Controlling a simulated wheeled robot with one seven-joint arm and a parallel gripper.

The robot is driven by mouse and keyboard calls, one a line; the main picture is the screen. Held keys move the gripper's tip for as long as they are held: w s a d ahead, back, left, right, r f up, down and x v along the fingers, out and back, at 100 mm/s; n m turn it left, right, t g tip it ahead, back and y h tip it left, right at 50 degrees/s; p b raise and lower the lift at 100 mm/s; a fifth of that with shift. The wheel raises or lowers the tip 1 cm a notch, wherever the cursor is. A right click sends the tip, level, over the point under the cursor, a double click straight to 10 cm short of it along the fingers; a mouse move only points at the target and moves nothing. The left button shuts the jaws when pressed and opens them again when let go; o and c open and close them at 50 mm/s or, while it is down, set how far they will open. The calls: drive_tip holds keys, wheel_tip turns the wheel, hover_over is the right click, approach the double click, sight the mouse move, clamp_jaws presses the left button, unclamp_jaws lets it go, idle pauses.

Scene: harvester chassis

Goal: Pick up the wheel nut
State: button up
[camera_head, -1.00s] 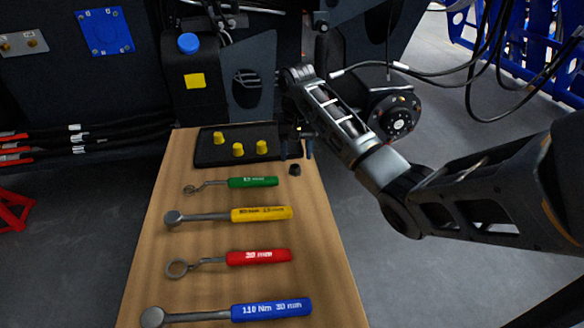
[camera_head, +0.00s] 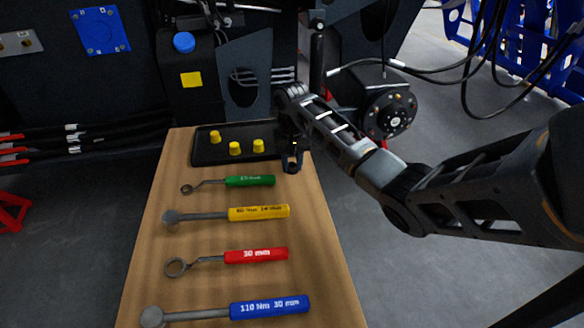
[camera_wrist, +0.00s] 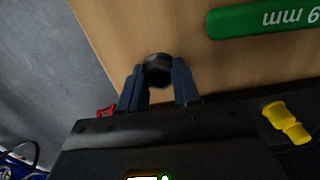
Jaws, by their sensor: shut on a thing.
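The wheel nut (camera_wrist: 158,69) is a small dark round piece. In the wrist view it sits between the two blue-grey fingers of my gripper (camera_wrist: 160,84), near their tips. My gripper is shut on it. In the head view my gripper (camera_head: 292,166) is at the right edge of the wooden table, just in front of the black tray. The nut is mostly hidden there by the fingers. I cannot tell whether it touches the table or is slightly above it.
The black tray (camera_head: 210,157) holds yellow caps (camera_head: 234,149). Several tools lie on the wooden table (camera_head: 325,270), the green-handled wrench (camera_head: 250,181) closest to my gripper. A dark wheel hub (camera_head: 391,114) stands to the right. The floor right of the table is clear.

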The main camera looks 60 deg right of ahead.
drive_tip(key=c, duration=0.5)
clamp_jaws()
drive_tip(key=shift+r, duration=0.15)
